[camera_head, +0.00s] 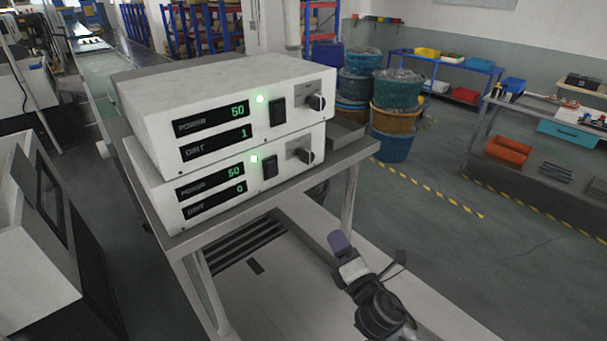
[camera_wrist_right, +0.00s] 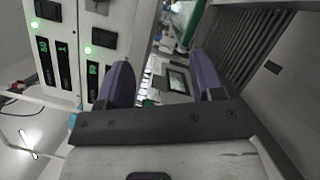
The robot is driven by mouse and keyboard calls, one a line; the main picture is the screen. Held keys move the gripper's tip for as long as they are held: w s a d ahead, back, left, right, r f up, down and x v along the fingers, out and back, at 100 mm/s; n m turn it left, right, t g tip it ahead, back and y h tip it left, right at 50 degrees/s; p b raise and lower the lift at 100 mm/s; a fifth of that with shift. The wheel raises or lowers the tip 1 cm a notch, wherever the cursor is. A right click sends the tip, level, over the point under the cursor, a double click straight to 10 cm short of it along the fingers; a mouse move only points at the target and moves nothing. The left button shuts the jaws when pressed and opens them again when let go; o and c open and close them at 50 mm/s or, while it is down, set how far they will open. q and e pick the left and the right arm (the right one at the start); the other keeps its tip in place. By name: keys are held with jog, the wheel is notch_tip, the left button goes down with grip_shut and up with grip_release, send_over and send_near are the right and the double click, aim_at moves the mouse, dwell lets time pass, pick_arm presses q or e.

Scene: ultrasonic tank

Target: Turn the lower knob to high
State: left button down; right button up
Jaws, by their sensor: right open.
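Two white control units are stacked on a grey metal stand in the head view. The lower unit (camera_head: 225,196) has a dark knob (camera_head: 306,156) at its right end, a black switch (camera_head: 270,167), a lit green lamp and displays reading POWER 50 and a second line that looks like 0. My right gripper (camera_head: 340,242) is below and right of the lower knob, apart from it. In the right wrist view my right gripper (camera_wrist_right: 162,80) is open, with nothing held between its purple fingers. The lower knob is not visible there. My left gripper is out of view.
The upper unit (camera_head: 225,110) has its own dark knob (camera_head: 317,102) directly above the lower one, and its displays read POWER 50 and DIRT 1. The stand (camera_head: 345,150) has its edge and a leg near my gripper. Stacked tubs (camera_head: 398,88) stand farther back.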

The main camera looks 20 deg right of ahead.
aim_at(310, 159)
jog(key=w+r+n+y, duration=0.2)
jog(key=w+r+n, duration=0.2)
jog(key=w, duration=0.1)
jog(key=w+r+n+t+y+b, duration=0.1)
jog(key=w+r+n+y, duration=0.1)
jog(key=w+r+n, duration=0.2)
jog(key=w+a+r+n+y, duration=0.1)
jog(key=w+r+n+y, duration=0.1)
jog(key=w+r+n, duration=0.2)
jog(key=shift+w+r+n+t+y+b, duration=0.2)
jog(key=shift+w+n, duration=0.4)
jog(key=shift+w, duration=0.2)
jog(key=shift+w+r+n+t+y+b, duration=0.1)
jog(key=shift+w+r+n+t+b, duration=0.1)
jog(key=shift+w+n, duration=0.5)
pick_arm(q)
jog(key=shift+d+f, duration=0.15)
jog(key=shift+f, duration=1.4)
pick_arm(e)
jog(key=shift+x, duration=1.05)
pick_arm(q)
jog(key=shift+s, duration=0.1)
pick_arm(e)
jog(key=shift+c, duration=0.2)
